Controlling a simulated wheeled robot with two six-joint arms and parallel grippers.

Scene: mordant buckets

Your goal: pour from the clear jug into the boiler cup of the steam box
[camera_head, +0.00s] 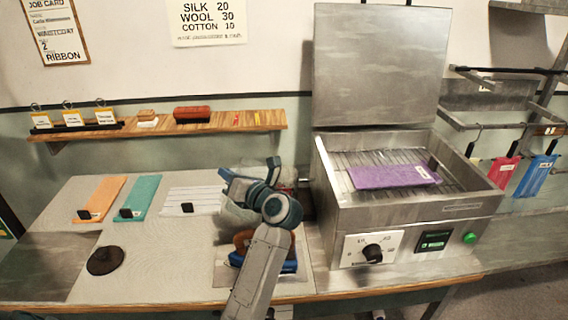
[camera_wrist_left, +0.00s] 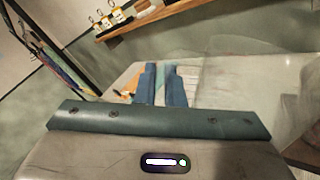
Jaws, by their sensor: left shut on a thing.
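My left gripper (camera_head: 230,182) is shut on the clear jug (camera_head: 234,214), just left of the steam box (camera_head: 415,212). The jug is faint and see-through, and my gripper and arm cover much of it. In the left wrist view the gripper's blue fingers (camera_wrist_left: 163,84) are close together, with a pale see-through surface, likely the jug (camera_wrist_left: 245,85), at their right. The jug's tilt and its contents cannot be told. The steam box has its lid (camera_head: 380,68) raised and a purple cloth (camera_head: 392,175) on its rack. I cannot make out the boiler cup. My right gripper is not in view.
Orange (camera_head: 106,194), teal (camera_head: 140,196) and white (camera_head: 192,201) strips lie on the table's left part, with a dark round object (camera_head: 105,260) in front. A blue and orange object (camera_head: 289,266) is partly behind my arm. A wooden shelf (camera_head: 160,130) runs along the wall.

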